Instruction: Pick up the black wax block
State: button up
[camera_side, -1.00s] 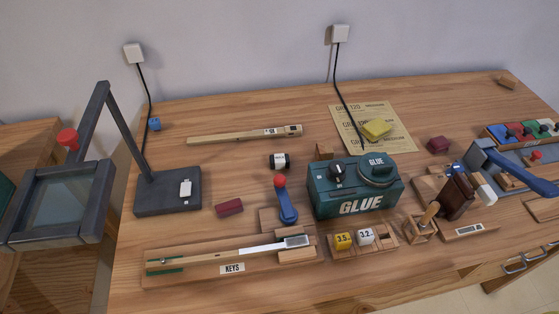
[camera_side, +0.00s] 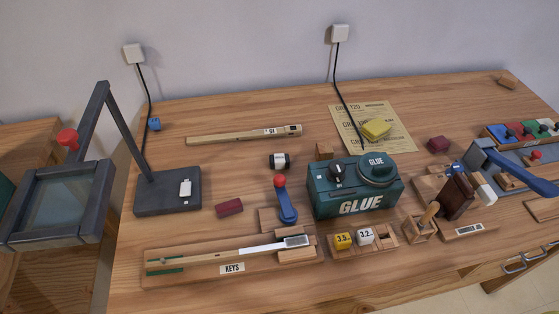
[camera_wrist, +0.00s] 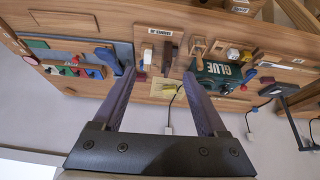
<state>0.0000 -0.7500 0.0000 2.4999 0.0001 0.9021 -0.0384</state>
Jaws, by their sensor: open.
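I cannot pick out a block that is clearly black wax. Dark red blocks lie at the front left (camera_side: 229,207) and back right (camera_side: 438,145). A dark brown slab (camera_side: 457,196) stands tilted in a wooden holder at the right. My gripper (camera_wrist: 159,73) shows only in the wrist view, open, with nothing between its long fingers. It appears well away from the bench, which looks upside down there.
The green glue box (camera_side: 354,192) stands mid-bench beside a blue lever with a red knob (camera_side: 285,200). A keys jig (camera_side: 205,270) lies in front. A lamp-like stand (camera_side: 168,199) is at the left. A yellow block (camera_side: 376,129) rests on paper.

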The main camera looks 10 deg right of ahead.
jog(key=w+a+r+n+y, duration=0.1)
jog(key=w+a+r+n, duration=0.1)
jog(key=w+r+n, duration=0.3)
jog(key=w+a+r+n+y, duration=0.1)
jog(key=w+a+r+n, duration=0.15)
jog(key=w+r, duration=0.5)
jog(key=w+a+n+g+y, duration=0.1)
jog(key=w+a+n, duration=0.3)
jog(key=w, duration=0.5)
jog(key=w+a+n+y, duration=0.1)
jog(key=w+a+n, duration=0.1)
jog(key=w+a, duration=0.55)
jog(key=n+g, duration=0.3)
jog(key=g, duration=0.1)
send_over(279, 162)
jog(key=d, duration=0.5)
jog(key=f, duration=3.1)
jog(key=shift+d+f, duration=0.2)
jog(key=shift+f, duration=0.15)
jog(key=shift+y, duration=0.3)
jog(key=shift+w+x, duration=0.2)
jog(key=shift+x, duration=1.45)
jog(key=shift+w+x, duration=0.2)
jog(key=shift+x, duration=1.45)
jog(key=shift+d, duration=0.2)
grip_shut()
